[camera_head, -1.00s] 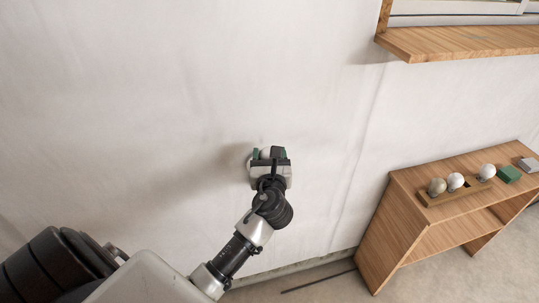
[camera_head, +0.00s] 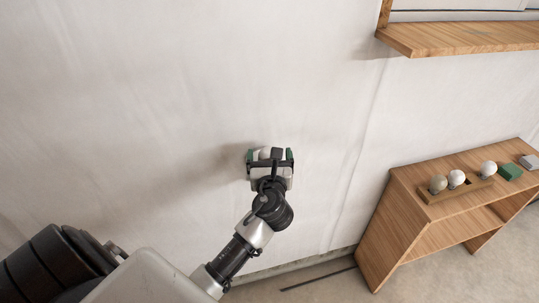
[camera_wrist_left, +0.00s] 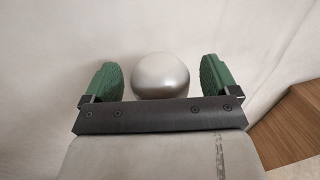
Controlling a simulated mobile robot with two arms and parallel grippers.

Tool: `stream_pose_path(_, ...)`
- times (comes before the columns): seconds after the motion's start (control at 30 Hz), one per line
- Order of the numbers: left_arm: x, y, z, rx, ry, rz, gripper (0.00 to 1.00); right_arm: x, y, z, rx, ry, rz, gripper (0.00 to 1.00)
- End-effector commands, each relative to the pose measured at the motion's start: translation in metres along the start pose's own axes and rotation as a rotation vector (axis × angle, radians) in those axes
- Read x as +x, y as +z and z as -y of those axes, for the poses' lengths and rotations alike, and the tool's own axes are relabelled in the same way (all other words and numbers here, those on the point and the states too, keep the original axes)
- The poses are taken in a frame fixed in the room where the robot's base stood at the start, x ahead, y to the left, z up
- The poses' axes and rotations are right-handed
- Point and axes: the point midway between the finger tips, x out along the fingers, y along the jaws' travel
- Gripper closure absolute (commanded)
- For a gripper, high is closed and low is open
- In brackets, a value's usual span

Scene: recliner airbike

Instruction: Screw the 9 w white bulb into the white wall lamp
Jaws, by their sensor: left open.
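My left gripper (camera_head: 270,155) is at the white wall, with its two green-padded fingers spread apart. In the left wrist view the open gripper (camera_wrist_left: 162,82) has a rounded, whitish-silver bulb (camera_wrist_left: 160,75) between its fingers, with a gap on either side. The bulb's rounded end faces the wrist camera. In the head view a pale bit of the bulb (camera_head: 265,152) shows between the fingers. The wall lamp behind it is hidden by the gripper and bulb, so I cannot tell how the bulb sits in it. My right gripper is not in view.
A wooden shelf (camera_head: 455,40) juts out at the upper right. The wall left of my gripper is clear.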

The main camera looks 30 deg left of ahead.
Motion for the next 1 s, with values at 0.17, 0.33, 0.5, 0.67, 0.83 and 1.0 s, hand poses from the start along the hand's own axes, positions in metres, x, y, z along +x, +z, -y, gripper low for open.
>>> stream_pose_path(0.17,-0.033,-0.004,0.0,-0.003,-0.002,-0.002,0.11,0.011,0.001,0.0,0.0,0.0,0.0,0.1)
stream_pose_path(0.33,-0.068,-0.004,0.0,-0.003,-0.001,-0.003,0.11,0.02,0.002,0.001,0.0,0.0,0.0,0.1)
stream_pose_path(0.5,-0.091,-0.002,0.0,-0.003,-0.001,-0.002,0.11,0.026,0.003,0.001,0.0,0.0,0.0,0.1)
stream_pose_path(0.67,-0.1,-0.001,0.0,-0.001,0.0,-0.001,0.11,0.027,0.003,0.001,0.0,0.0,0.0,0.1)
stream_pose_path(0.83,-0.101,0.0,0.0,-0.001,0.0,0.0,0.11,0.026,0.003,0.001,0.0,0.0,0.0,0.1)
stream_pose_path(1.0,-0.1,0.002,0.002,-0.001,-0.007,0.008,0.1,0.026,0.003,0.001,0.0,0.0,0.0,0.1)
